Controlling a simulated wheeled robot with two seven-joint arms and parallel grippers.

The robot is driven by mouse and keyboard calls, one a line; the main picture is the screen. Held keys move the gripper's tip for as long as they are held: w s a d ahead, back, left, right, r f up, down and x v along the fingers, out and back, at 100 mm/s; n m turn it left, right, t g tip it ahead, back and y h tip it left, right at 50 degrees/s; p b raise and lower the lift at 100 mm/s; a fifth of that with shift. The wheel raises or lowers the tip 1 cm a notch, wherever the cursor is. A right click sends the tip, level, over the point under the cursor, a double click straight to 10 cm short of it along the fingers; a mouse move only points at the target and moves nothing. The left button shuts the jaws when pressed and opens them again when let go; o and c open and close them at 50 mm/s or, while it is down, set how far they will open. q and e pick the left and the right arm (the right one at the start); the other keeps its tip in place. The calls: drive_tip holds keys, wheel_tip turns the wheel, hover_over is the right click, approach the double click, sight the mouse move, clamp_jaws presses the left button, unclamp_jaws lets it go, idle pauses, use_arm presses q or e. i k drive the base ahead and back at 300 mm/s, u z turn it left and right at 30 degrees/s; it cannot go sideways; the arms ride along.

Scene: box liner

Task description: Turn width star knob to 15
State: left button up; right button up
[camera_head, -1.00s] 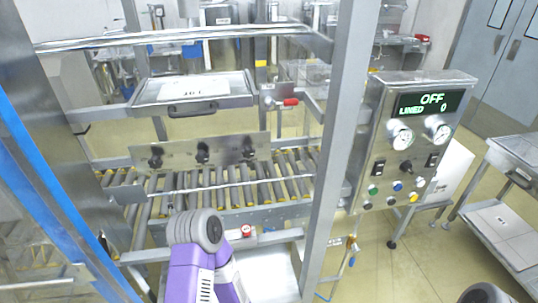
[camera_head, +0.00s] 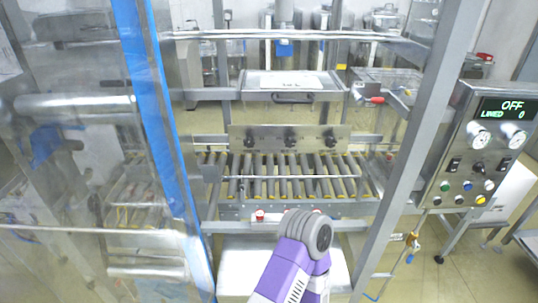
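Three dark knobs sit in a row on a metal plate behind the roller bed: a left knob (camera_head: 250,141), a middle knob (camera_head: 290,138) and a right knob (camera_head: 329,139). They are too small to read any scale or number, and I cannot tell which one sets the width. A purple and grey part of one of my arms rises at the bottom centre, in front of the machine. Neither gripper shows in the head view.
The roller conveyor (camera_head: 297,176) lies behind a front rail with a red button (camera_head: 259,215). A slanted metal post (camera_head: 425,130) and a control panel (camera_head: 484,145) reading OFF stand right. A clear blue-edged panel (camera_head: 160,120) stands left. A red-handled lever (camera_head: 374,100) sits above the rollers.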

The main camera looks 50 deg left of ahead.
sight(290, 142)
drive_tip(key=z, duration=0.25)
drive_tip(key=k, duration=0.1)
drive_tip(key=u, duration=1.4)
